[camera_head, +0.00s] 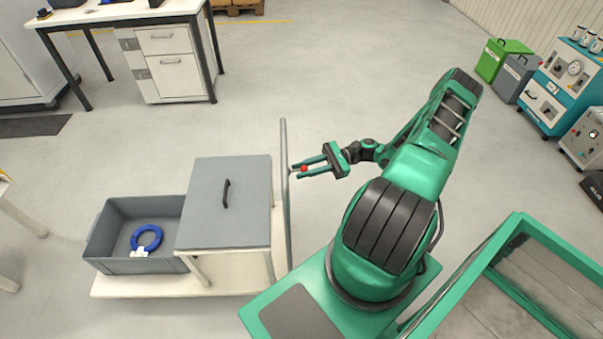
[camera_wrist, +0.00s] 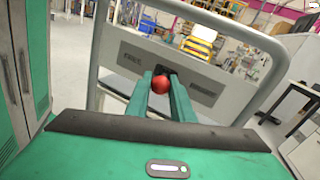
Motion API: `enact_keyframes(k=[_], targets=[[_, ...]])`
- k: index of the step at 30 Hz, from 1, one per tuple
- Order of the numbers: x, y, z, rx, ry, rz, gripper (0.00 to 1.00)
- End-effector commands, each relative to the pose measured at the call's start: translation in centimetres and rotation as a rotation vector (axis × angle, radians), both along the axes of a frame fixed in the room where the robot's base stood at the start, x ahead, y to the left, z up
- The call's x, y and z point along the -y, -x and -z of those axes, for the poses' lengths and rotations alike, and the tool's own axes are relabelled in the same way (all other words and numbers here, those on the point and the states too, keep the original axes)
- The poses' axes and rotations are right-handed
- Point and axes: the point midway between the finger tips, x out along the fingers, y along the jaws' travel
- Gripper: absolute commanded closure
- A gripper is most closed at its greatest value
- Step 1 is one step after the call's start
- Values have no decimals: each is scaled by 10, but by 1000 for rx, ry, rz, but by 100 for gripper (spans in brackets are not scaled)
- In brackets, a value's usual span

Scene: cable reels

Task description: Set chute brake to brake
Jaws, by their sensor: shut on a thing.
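The chute brake's red ball knob (camera_head: 303,168) sits on the right side of an upright grey panel (camera_head: 284,200). In the wrist view the red knob (camera_wrist: 161,84) is in front of a dark mount on the panel (camera_wrist: 222,68). My gripper (camera_head: 305,168) reaches it from the right, and its two green fingers are shut on the knob. The fingers also show in the wrist view (camera_wrist: 161,92), one on each side of the knob. The lever behind the knob is mostly hidden, and I cannot read its setting.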

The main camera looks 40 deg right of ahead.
Motion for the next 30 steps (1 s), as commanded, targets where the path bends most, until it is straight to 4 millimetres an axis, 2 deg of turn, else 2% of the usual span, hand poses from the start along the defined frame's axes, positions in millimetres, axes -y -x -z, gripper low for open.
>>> enact_keyframes(k=[13, 30], targets=[[6, -14, 1, 2, 1, -268, 100], [7, -18, 0, 1, 2, -322, 100]])
